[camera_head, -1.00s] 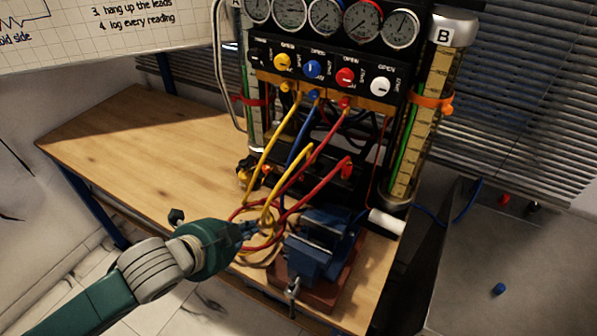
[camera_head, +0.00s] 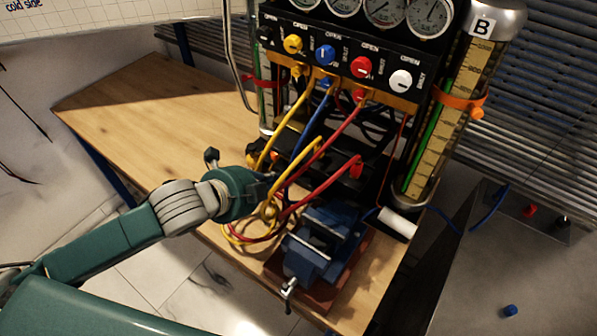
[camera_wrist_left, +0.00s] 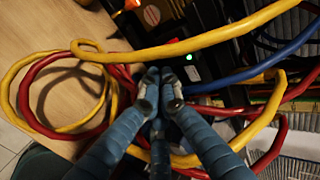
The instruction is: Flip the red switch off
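My left gripper (camera_head: 270,182) reaches in from the left, in front of the lower black panel of the gauge rig (camera_head: 318,160). In the left wrist view its fingers (camera_wrist_left: 160,80) are together with nothing seen between them. They point at the dark panel, near a small green light (camera_wrist_left: 188,57). A glowing orange-red part (camera_wrist_left: 132,5) shows at the top edge of that view, beyond the fingertips; I cannot tell whether it is the red switch. A red part (camera_head: 357,167) sits at the panel's right end, at the red cable's end. No switch position can be read. My right gripper is out of view.
Looped yellow (camera_wrist_left: 190,45) and red (camera_wrist_left: 35,105) cables hang around the gripper, some very close to the fingers. A blue vise (camera_head: 318,245) stands just right of it. Valve knobs (camera_head: 361,67) are above. The wooden bench (camera_head: 150,110) is clear at left.

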